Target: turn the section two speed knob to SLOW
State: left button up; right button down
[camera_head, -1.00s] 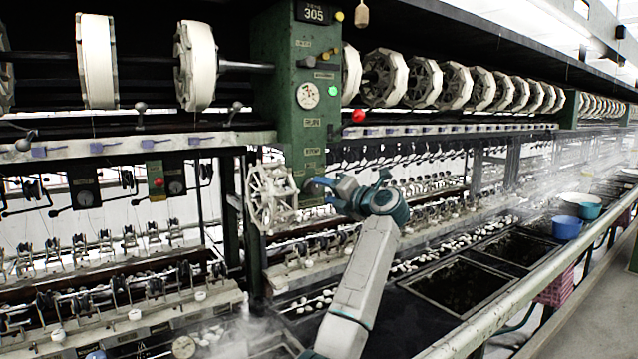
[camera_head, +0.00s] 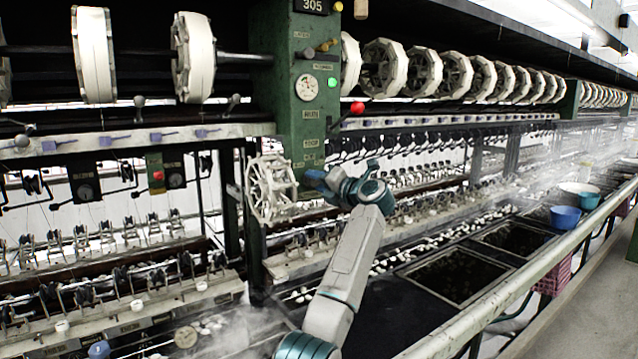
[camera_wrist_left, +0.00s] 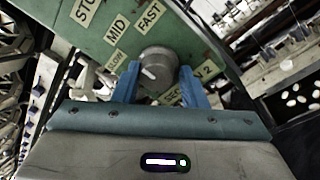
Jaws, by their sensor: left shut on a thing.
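The grey round speed knob (camera_wrist_left: 157,66) sits on a green panel in the left wrist view, below the FAST label (camera_wrist_left: 150,17) and MID label (camera_wrist_left: 115,28). The SLOW label (camera_wrist_left: 116,61) is to its left. A white pointer mark shows on the left part of its face, slanting toward the SLOW side. My left gripper (camera_wrist_left: 157,80) has its two blue fingers closed on either side of the knob. In the head view my left gripper (camera_head: 316,181) is against the lower part of the green post (camera_head: 302,120), hiding the knob. My right gripper is out of view.
A white spoked reel (camera_head: 270,188) stands just left of my left gripper. A red ball-ended lever (camera_head: 357,108) juts out above it. Dark basins (camera_head: 455,278), a long rail (camera_head: 500,305) and blue bowls (camera_head: 565,217) lie to the right. Steam drifts over the basins.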

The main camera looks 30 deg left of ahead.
pick_arm(q)
jog(key=shift+n+b, duration=0.5)
jog(key=shift+b, duration=0.3)
jog(key=n+b, duration=0.3)
jog(key=b, duration=0.1)
jog(key=shift+n, duration=0.4)
jog(key=n+h+b, duration=0.1)
jog(key=n+b, duration=0.2)
jog(key=shift+r+n, duration=0.15)
jog(key=shift+n, duration=0.25)
